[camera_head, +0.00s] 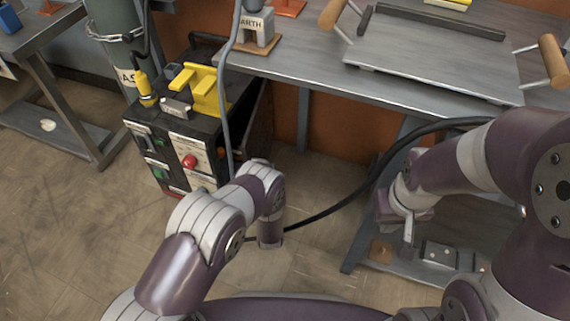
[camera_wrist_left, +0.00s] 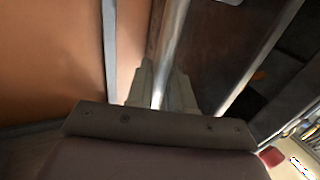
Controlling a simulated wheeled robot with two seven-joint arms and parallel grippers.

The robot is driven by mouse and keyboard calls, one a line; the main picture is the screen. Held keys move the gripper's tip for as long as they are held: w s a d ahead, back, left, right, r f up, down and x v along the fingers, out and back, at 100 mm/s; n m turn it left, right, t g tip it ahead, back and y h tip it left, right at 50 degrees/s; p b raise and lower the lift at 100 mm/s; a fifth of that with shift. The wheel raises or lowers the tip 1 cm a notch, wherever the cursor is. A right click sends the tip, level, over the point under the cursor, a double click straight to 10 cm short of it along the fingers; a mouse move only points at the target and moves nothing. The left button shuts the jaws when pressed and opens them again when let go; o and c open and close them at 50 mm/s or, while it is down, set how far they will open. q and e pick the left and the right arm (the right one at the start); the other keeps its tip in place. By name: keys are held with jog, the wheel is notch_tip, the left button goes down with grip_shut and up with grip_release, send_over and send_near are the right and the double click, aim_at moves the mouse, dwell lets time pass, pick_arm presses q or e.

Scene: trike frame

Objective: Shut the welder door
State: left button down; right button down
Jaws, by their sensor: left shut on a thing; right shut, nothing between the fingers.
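The welder (camera_head: 185,140) is a black box on the floor with a yellow handle on top and a red knob on its front. Its right side is dark and partly hidden by a grey cable, so I cannot make out the door clearly in the head view. In the left wrist view my left gripper (camera_wrist_left: 161,88) is shut on a bright metal bar (camera_wrist_left: 172,40), beside a dark panel (camera_wrist_left: 215,45). The bar seems to belong to the door. In the head view my left arm hides these fingers. My right gripper (camera_head: 408,228) is shut and empty, below the bench edge.
A metal workbench (camera_head: 300,68) stands right of the welder, with a wooden-handled plate (camera_head: 430,65) on top. A black cable (camera_head: 350,198) hangs beneath it. A gas cylinder (camera_head: 115,50) stands behind the welder. The floor (camera_head: 60,230) at left is clear.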

pick_arm(q)
jog(key=a, duration=0.5)
jog(key=shift+w+p, duration=0.15)
jog(key=shift+p, duration=0.2)
jog(key=shift+w+a, duration=0.15)
jog(key=shift+a, duration=0.55)
pick_arm(e)
jog(key=shift+r, duration=0.6)
pick_arm(q)
jog(key=c, duration=1.1)
grip_release()
jog(key=shift+a, duration=0.15)
